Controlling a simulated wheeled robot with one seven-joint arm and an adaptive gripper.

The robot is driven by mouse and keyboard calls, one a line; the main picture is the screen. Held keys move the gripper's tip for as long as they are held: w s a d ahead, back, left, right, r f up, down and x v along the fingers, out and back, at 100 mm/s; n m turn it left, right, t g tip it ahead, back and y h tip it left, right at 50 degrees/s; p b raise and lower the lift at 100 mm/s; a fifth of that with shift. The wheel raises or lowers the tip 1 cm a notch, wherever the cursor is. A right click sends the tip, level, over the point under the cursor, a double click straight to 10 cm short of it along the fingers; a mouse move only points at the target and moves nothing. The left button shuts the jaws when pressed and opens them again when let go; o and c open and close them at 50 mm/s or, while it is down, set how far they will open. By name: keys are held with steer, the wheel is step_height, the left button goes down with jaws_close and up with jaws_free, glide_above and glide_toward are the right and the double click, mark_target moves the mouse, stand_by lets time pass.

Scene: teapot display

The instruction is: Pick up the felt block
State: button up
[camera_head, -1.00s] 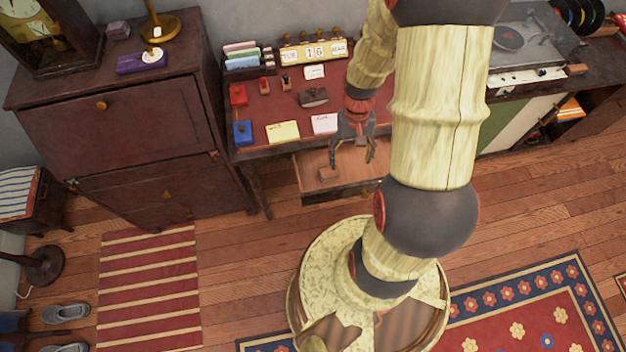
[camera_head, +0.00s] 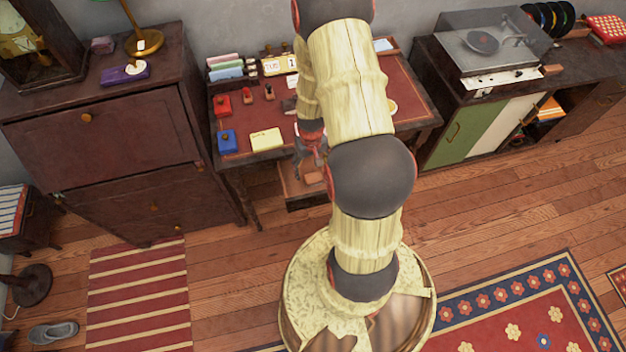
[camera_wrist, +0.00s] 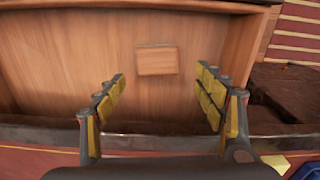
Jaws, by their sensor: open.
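A small tan-brown block, which looks like the felt block (camera_wrist: 157,61), lies flat on the floor of an open wooden drawer (camera_wrist: 60,75). In the head view the block (camera_head: 314,178) shows small beside my arm, inside the drawer (camera_head: 290,185) under the desk. My gripper (camera_wrist: 163,77) is open and empty. In the wrist view its two yellow-padded fingers stand apart, with the block between their lines and a little beyond their tips. In the head view my gripper (camera_head: 309,165) is over the drawer, partly hidden by my arm.
The red-topped desk (camera_head: 245,110) overhangs the drawer and carries a yellow note pad (camera_head: 266,139), a blue box (camera_head: 227,141) and stamps. A dark cabinet (camera_head: 110,140) stands close at left. A record-player sideboard (camera_head: 480,115) stands at right.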

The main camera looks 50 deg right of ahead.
mark_target(313, 176)
steer(key=f, duration=0.2)
steer(key=s+f+b, duration=0.1)
steer(key=shift+f, duration=0.4)
steer(key=shift+f+b, duration=0.35)
steer(key=shift+f, duration=0.15)
steer(key=shift+c, duration=0.6)
steer(key=c, duration=1.1)
steer(key=shift+c, duration=0.2)
